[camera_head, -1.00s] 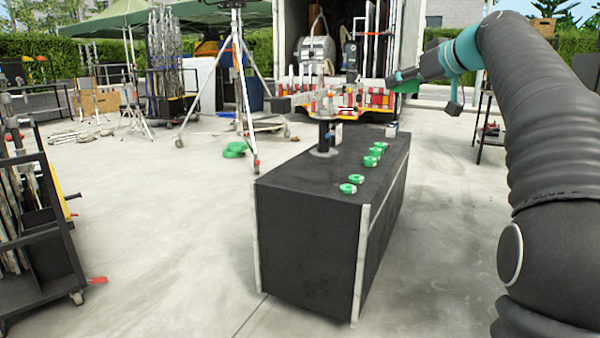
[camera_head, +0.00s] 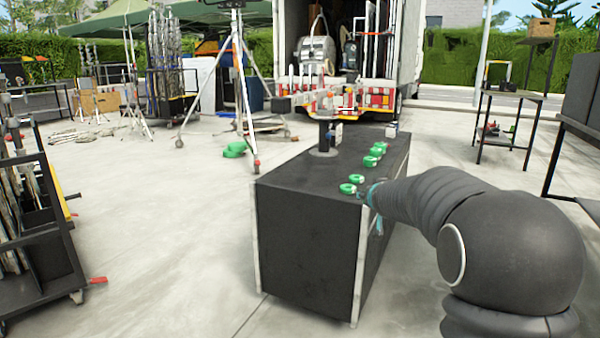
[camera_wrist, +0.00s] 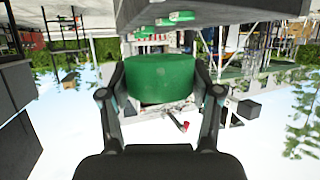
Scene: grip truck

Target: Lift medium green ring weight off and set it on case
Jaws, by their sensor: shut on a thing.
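My gripper (camera_wrist: 161,82) is shut on a thick green ring weight (camera_wrist: 160,72), which fills the space between its two fingers in the wrist view. That view is upside down, with the black case (camera_wrist: 225,10) along its top. In the head view the long black case (camera_head: 305,245) stands in the middle, and my arm reaches to its right side near the front. Several smaller green rings (camera_head: 348,188) lie in a row along the right of the case top.
A tripod (camera_head: 240,80) and green coils (camera_head: 235,149) stand behind left. A black cart (camera_head: 40,230) is at the left. The case's front left top is bare.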

